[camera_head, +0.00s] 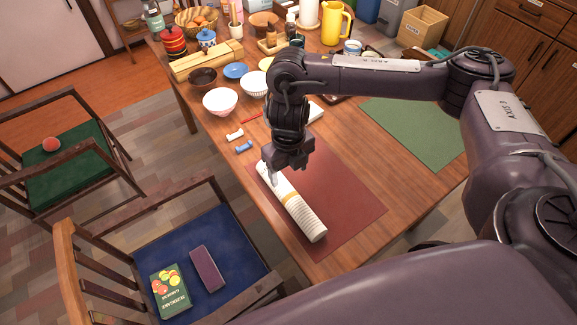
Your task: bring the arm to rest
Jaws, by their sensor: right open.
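My right arm reaches in from the right across the table, with its forearm (375,64) over the dishes. My right gripper (271,178) points down at the far end of a white ribbed roll with a tan band (300,213). The gripper is open; its fingers are small here and partly hide the roll's end. I cannot tell whether they touch it. The roll lies on a dark red mat (350,205) near the table's left edge. My left gripper is not in view.
A green mat (415,130) lies clear at right. Chairs stand at left, one with a blue seat (205,262) holding a book (169,290).

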